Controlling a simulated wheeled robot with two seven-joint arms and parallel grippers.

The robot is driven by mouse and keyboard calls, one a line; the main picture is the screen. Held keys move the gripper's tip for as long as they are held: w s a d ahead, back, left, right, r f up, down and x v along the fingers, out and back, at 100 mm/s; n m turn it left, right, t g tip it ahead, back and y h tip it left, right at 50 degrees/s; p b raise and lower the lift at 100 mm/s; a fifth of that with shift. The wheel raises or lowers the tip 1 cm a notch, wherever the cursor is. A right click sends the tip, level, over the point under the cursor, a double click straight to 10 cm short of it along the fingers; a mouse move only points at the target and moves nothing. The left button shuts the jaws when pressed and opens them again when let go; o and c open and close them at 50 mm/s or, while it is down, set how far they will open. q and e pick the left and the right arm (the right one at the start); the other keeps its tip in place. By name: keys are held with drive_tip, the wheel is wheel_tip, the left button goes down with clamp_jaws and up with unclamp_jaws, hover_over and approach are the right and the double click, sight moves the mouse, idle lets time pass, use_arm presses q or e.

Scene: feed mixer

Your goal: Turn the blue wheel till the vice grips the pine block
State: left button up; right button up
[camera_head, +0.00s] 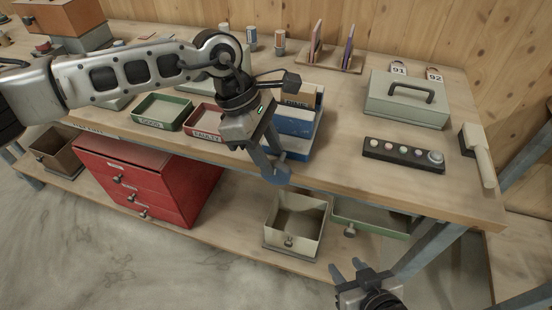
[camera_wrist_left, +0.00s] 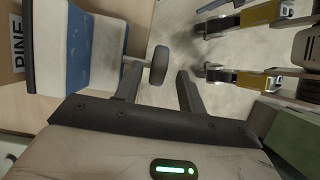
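The blue vice (camera_head: 300,124) stands near the table's front edge, and it shows at the upper left of the left wrist view (camera_wrist_left: 80,75). A wooden block marked PINE (camera_head: 296,103) sits at the vice, partly behind my left arm. Its lettering shows at the left wrist view's left edge (camera_wrist_left: 14,48). The wheel (camera_head: 277,176) looks blue in the head view and grey in the left wrist view (camera_wrist_left: 160,65). My left gripper (camera_head: 268,159) is open, its fingers apart on either side of the wheel; contact cannot be told. My right gripper (camera_head: 349,271) is open and empty, low in front of the table.
Green (camera_head: 162,112) and red (camera_head: 205,118) labelled trays lie left of the vice. A button panel (camera_head: 403,153) and a metal box with a handle (camera_head: 408,98) stand right. A red drawer cabinet (camera_head: 140,180) and open bins (camera_head: 296,224) sit on the lower shelf.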

sight(284, 166)
use_arm(q)
drive_tip(key=x, duration=0.3)
drive_tip(key=shift+d+f, duration=0.1)
drive_tip(key=shift+f, duration=0.2)
use_arm(e)
drive_tip(key=shift+s+d, duration=0.1)
use_arm(q)
clamp_jaws()
drive_tip(key=shift+d+y, duration=0.15)
drive_tip(key=shift+y, duration=0.15)
use_arm(e)
drive_tip(key=shift+f, duration=0.1)
